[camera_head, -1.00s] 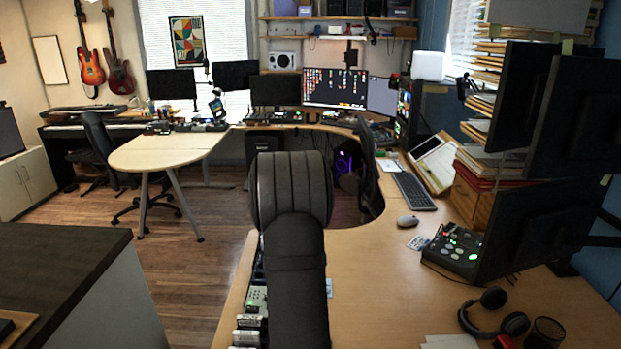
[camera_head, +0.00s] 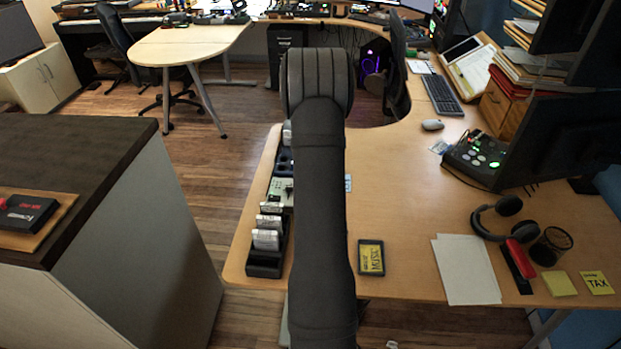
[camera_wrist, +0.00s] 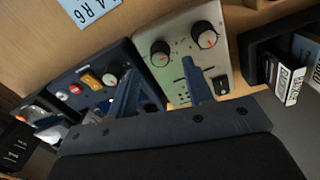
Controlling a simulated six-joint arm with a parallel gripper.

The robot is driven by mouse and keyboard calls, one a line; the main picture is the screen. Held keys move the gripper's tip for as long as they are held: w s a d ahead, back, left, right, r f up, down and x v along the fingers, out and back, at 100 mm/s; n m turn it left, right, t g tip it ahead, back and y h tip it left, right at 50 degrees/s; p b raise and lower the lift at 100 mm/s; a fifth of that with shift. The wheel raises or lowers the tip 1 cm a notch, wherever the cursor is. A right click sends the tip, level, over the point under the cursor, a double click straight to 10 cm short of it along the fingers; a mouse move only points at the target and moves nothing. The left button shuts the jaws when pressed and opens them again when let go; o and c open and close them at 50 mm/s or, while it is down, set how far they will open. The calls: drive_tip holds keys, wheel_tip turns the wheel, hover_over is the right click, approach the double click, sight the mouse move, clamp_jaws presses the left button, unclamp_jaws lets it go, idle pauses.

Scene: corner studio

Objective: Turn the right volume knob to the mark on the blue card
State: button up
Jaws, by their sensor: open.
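In the wrist view a light grey panel (camera_wrist: 178,72) carries two round dark knobs with red pointer lines: a left knob (camera_wrist: 160,54) and a right knob (camera_wrist: 205,36). My gripper (camera_wrist: 158,66) is open and empty. One blue finger is over the dark blue unit at left, the other over the grey panel, below the knobs and apart from them. A light blue card (camera_wrist: 88,8) with dark letters is cut off at the top edge. In the head view the grey panel (camera_head: 279,191) is partly behind my arm, which hides my gripper; a blue card edge (camera_head: 348,183) shows beside it.
A dark blue unit (camera_wrist: 95,80) with coloured buttons adjoins the panel. A black holder with white labelled boxes (camera_wrist: 290,84) stands at right. On the desk are a yellow-labelled box (camera_head: 371,257), white paper (camera_head: 465,268) and headphones (camera_head: 500,215).

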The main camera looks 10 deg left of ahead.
drive_tip(key=shift+f, duration=2.35)
drive_tip(key=c, duration=1)
